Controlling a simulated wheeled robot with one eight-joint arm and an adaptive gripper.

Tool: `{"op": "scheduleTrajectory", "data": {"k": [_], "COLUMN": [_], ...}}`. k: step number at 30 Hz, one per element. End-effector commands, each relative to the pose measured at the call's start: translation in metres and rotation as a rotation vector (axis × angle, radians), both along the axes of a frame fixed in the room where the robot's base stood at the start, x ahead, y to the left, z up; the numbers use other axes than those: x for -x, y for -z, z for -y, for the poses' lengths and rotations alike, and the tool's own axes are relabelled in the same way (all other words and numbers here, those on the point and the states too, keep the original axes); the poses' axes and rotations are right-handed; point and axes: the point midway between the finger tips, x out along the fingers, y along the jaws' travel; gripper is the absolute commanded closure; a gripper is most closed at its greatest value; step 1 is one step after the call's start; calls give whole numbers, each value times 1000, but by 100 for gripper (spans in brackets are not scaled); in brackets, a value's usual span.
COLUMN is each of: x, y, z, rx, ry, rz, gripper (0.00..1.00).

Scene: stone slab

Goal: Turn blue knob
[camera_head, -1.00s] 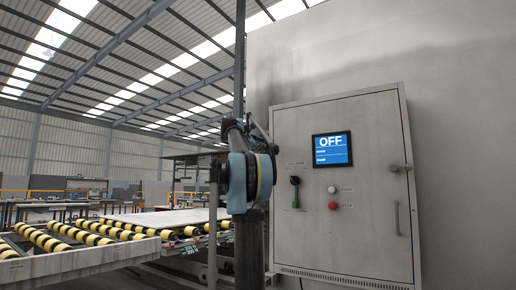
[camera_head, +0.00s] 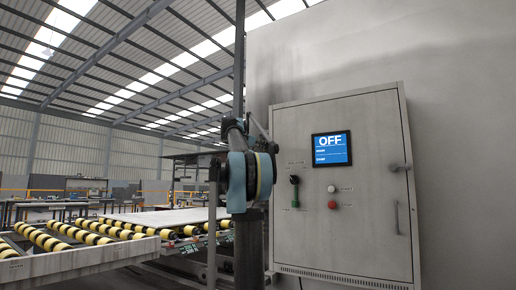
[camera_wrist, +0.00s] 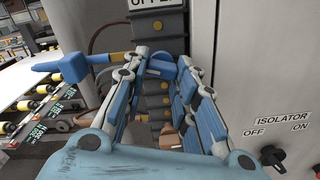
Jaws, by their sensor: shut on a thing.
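In the wrist view, my gripper (camera_wrist: 163,66) has its blue and grey fingers around a small blue piece in front of a stack of dark blocks. A blue lever-like knob (camera_wrist: 68,68) reaches out to the left past the left finger. The piece between the fingertips seems to be part of this knob, but the finger hides the join. The fingers are shut on it. In the head view, my own arm hides the gripper and the blue knob.
In the wrist view, a black isolator knob (camera_wrist: 272,157) with OFF and ON labels is at the lower right. In the head view, a grey cabinet (camera_head: 300,250) carries a blue screen (camera_head: 332,149) reading OFF. A roller conveyor (camera_head: 80,237) lies at the left.

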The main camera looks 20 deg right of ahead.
Motion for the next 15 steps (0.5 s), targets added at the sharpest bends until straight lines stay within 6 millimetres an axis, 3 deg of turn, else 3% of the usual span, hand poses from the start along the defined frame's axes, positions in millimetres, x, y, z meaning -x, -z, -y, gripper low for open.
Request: {"op": "scheduleTrajectory", "data": {"k": [12, 13, 15], "x": [-2, -2, -2], "y": [0, 0, 0], "z": [-2, -2, -2], "rx": [6, 6, 6], "ry": [-7, -7, -6], "rz": [-5, -5, -4], "gripper": [97, 69, 53]}}
